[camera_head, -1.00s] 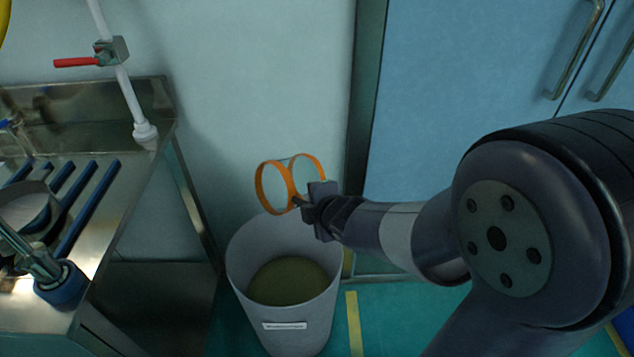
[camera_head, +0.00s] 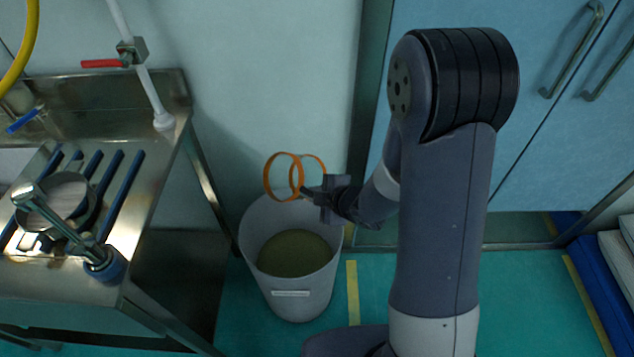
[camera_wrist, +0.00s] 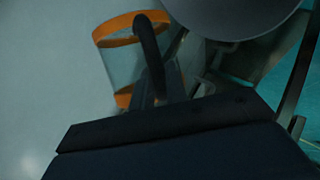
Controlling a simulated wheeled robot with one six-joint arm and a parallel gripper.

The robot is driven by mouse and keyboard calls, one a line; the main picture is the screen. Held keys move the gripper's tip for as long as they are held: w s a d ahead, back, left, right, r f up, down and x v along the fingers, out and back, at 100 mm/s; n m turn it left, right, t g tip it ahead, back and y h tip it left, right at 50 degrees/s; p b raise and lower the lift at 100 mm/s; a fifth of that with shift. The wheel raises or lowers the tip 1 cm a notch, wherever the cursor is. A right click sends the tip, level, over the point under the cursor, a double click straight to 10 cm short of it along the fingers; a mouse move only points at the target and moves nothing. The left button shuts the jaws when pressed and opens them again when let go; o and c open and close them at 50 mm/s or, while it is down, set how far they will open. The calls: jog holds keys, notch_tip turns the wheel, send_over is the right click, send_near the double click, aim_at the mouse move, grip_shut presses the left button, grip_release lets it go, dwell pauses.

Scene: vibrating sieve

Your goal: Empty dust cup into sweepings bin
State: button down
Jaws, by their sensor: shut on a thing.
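The dust cup is a clear cylinder with two orange rims (camera_head: 297,178). My gripper (camera_head: 306,192) is shut on its side and holds it above the bin, with the cup lying on its side. No dust shows inside it. In the wrist view the cup (camera_wrist: 122,65) is partly hidden behind a dark finger. The sweepings bin (camera_head: 300,309) is a pale, open-topped bucket on the floor with a label on its front. Olive-brown sweepings (camera_head: 295,253) lie inside it. The cup is apart from the bin's rim.
A steel bench (camera_head: 155,235) stands left of the bin, with blue bars (camera_head: 122,180), a round pan (camera_head: 65,195) and a red-handled valve (camera_head: 105,63). The wall is close behind the bin. Blue cabinet doors (camera_head: 540,150) stand at right.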

jog(key=m+g+y+p, duration=0.1)
jog(key=p, duration=0.4)
jog(key=shift+w+d+r+y+p, duration=0.1)
jog(key=shift+d+y+p, duration=0.05)
jog(key=shift+y+p, duration=0.25)
jog(key=shift+f+m+g+y+p, duration=0.2)
jog(key=shift+m+g+y+p, duration=0.35)
jog(key=shift+p, duration=0.4)
jog(key=shift+f+m+g+y+p, duration=0.45)
jog(key=shift+m+g+y+p, duration=0.1)
jog(key=shift+m+y+p, duration=0.25)
jog(key=shift+f+m+g+y+b, duration=0.3)
jog(key=shift+m+y, duration=0.45)
jog(key=shift+y, duration=0.1)
